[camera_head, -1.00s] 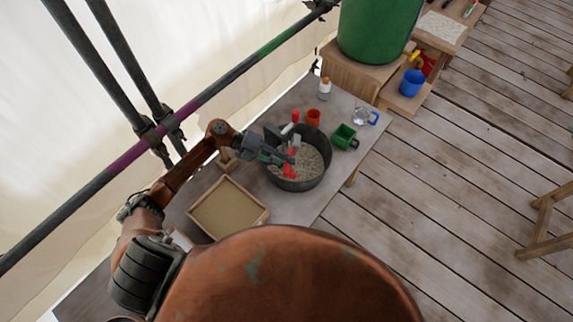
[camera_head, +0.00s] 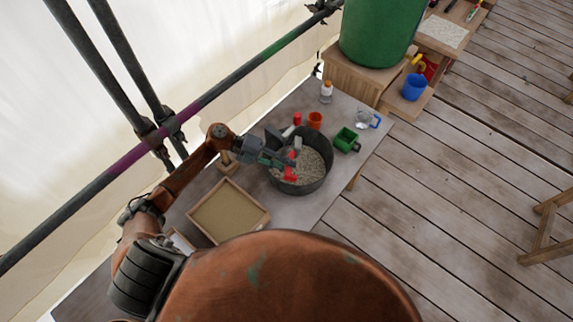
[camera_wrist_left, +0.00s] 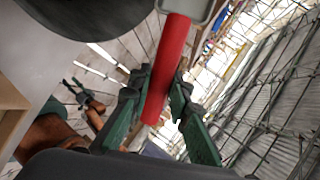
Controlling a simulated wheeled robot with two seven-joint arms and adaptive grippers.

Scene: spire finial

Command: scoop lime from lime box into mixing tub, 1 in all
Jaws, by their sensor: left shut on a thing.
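My left gripper (camera_head: 284,160) is over the mixing tub (camera_head: 325,180), a dark round tub with pale grainy material inside. It is shut on the red handle of a scoop (camera_head: 289,175). In the left wrist view the red handle (camera_wrist_left: 168,65) stands tilted between the green fingers (camera_wrist_left: 155,98), with part of a grey scoop head at the top edge. What the scoop holds is hidden. The lime box (camera_head: 260,221), a shallow wooden box with a flat tan fill, sits left of the tub. A distant arm-like shape in the left wrist view is possibly my right gripper (camera_wrist_left: 82,95), too small to judge.
An orange cup (camera_head: 315,120), a green container (camera_head: 346,140), a clear jug with a blue handle (camera_head: 367,119) and a white bottle with an orange cap (camera_head: 326,92) stand behind the tub. Scaffold poles run along the left. The table's right edge is near the tub.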

